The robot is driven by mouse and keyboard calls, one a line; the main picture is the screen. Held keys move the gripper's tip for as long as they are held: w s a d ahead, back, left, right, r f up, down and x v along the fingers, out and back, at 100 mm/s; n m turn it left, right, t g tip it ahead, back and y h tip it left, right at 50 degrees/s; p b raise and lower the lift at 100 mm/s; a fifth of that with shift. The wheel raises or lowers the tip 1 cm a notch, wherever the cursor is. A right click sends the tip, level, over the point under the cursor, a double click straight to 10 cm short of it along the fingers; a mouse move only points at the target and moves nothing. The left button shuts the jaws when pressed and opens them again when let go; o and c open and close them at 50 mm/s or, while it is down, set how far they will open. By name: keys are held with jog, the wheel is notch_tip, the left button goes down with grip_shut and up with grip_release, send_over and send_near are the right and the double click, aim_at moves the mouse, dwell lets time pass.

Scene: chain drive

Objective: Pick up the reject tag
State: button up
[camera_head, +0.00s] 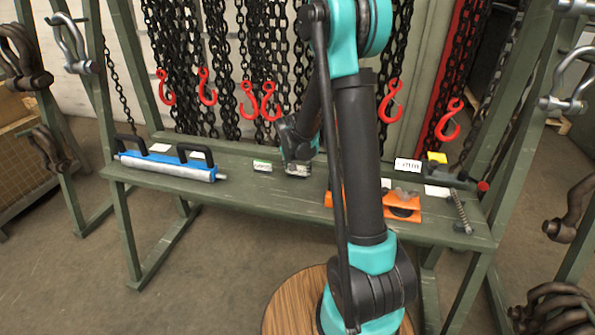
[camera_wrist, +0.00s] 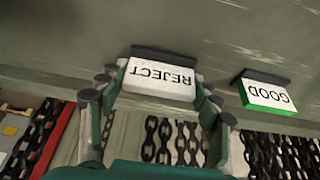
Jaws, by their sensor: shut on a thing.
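The reject tag (camera_wrist: 160,80) is a white block lettered REJECT, on a dark base. It appears upside down in the wrist view, between the two fingers of my gripper (camera_wrist: 155,92). The fingers are shut on its two ends. The tag is at the green bench surface; I cannot tell whether it still touches. In the head view my gripper (camera_head: 297,165) is low over the middle of the bench (camera_head: 240,195), and the tag is mostly hidden there.
A GOOD tag (camera_wrist: 268,94) with a green side stands close beside; it also shows in the head view (camera_head: 262,165). A blue and silver tool (camera_head: 170,165) lies left. An orange bracket (camera_head: 407,209) lies right. Chains with red hooks (camera_head: 207,88) hang behind.

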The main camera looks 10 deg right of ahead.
notch_tip(320, 180, up, 19)
dwell(0.4)
